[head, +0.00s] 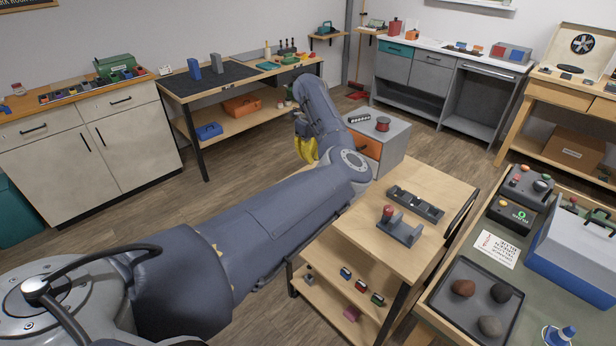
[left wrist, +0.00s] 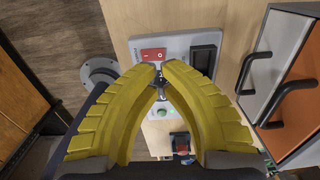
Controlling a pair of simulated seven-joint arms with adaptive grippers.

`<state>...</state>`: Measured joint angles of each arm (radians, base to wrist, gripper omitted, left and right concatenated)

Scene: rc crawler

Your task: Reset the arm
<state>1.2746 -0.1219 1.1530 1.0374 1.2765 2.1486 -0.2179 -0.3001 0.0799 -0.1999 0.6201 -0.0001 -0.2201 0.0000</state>
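My left arm reaches across the head view to the grey cabinet. The yellow fingers of my left gripper (head: 306,148) point down beside it. In the left wrist view the fingers of my left gripper (left wrist: 161,68) come together at the tips in front of a light grey control panel (left wrist: 135,50). The panel carries a red rocker switch (left wrist: 154,55) and a black part (left wrist: 203,58). A small metal part (left wrist: 159,84) shows just between the tips; I cannot tell whether they pinch it. A green button (left wrist: 161,112) shows between the fingers. My right gripper is in neither view.
The grey cabinet has an orange drawer (head: 367,146) with a black handle (left wrist: 284,105) close right of the fingers. A wooden cart (head: 440,185) stands right of the arm. A black-topped workbench (head: 205,82) stands behind. Open floor (head: 205,210) lies left of the arm.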

